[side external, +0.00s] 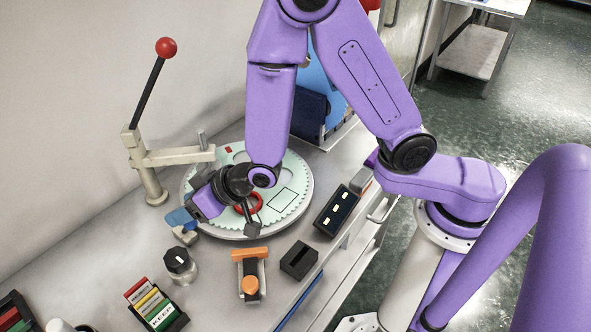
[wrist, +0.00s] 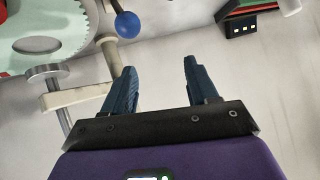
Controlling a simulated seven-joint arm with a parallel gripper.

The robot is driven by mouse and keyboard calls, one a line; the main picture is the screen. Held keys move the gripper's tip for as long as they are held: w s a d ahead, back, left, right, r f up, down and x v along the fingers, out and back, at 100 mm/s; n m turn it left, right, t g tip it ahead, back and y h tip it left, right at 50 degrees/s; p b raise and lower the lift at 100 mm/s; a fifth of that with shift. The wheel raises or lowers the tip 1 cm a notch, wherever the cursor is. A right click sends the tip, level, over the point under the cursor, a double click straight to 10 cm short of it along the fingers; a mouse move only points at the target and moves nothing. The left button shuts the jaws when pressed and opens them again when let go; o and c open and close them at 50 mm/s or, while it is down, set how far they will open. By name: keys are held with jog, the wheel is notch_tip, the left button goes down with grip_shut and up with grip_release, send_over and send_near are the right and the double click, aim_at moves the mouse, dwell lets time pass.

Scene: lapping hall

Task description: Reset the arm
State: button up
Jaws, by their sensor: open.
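My gripper (side external: 178,222) hangs low at the left front edge of the round plate in the side view, at the end of my bent purple arm. Its two dark blue fingers (wrist: 160,68) stand apart in the wrist view, with nothing between them but grey surface. The mint toothed disc (side external: 285,180) lies on the round plate, partly hidden by my arm, and its edge shows at upper left in the wrist view (wrist: 75,25). A red ring (side external: 250,204) on the disc is partly covered by my wrist.
A lever with a red ball (side external: 166,47) rises at the back left. A black-knobbed canister (side external: 180,265), card rack (side external: 157,304), orange-topped fixture (side external: 250,275), black block (side external: 299,260) and black box with pale squares (side external: 337,210) stand in front. A blue ball (wrist: 127,25) shows beyond the fingers.

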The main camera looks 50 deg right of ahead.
jog(key=s+d+r+n+g+h, duration=0.1)
jog(key=s+d+r+n+g, duration=0.2)
jog(key=s+d, duration=0.5)
jog(key=s+d+r+n+g+h, duration=0.2)
jog(key=s+d+r+n+g, duration=0.1)
jog(key=s+d, duration=0.5)
jog(key=s+d+r+n+g+h, duration=0.2)
jog(key=s+d+r+n+g, duration=0.1)
jog(key=s+d, duration=0.5)
jog(key=shift+s+r+n, duration=0.3)
jog(key=shift+s, duration=0.65)
